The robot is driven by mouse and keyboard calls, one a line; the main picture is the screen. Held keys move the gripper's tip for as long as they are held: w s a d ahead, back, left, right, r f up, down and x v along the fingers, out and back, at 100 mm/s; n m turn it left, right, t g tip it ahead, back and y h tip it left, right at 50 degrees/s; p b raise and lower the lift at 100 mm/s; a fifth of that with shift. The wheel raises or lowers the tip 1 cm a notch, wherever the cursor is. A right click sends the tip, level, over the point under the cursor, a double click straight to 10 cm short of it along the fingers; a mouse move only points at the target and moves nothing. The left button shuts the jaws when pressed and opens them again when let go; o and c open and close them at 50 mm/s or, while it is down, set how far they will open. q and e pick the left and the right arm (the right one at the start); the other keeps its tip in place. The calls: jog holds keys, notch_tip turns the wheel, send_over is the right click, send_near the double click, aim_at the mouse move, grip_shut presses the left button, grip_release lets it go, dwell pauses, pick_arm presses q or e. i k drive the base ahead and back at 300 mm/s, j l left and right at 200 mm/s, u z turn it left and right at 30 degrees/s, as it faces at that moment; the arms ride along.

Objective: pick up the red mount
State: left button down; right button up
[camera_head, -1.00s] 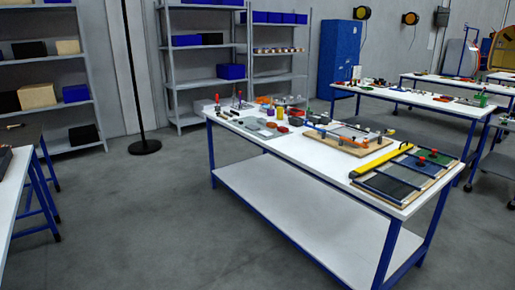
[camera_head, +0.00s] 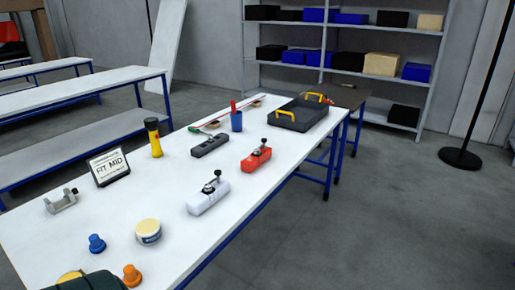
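The red mount (camera_head: 256,160) lies on the white table (camera_head: 215,230), right of the middle, with a dark clamp-like fitting on top. A white mount (camera_head: 208,196) of similar shape lies nearer on the same table, and a black one (camera_head: 210,145) lies to the left of the red mount. Nothing hides the red mount. Neither of my grippers shows in this view.
A black tray with yellow handles (camera_head: 300,113) sits at the table's far end, near a blue cup (camera_head: 236,121). A yellow-black flashlight (camera_head: 154,137), a sign (camera_head: 108,166), a grey clamp (camera_head: 61,201) and a round tub (camera_head: 148,231) stand left.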

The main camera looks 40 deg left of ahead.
aim_at(251, 163)
jog(key=i+u, duration=0.85)
jog(key=i+l+u, duration=0.25)
jog(key=i+u, duration=0.65)
jog(key=i+l+u, duration=0.1)
jog(key=i+u, duration=0.25)
jog(key=u, duration=0.15)
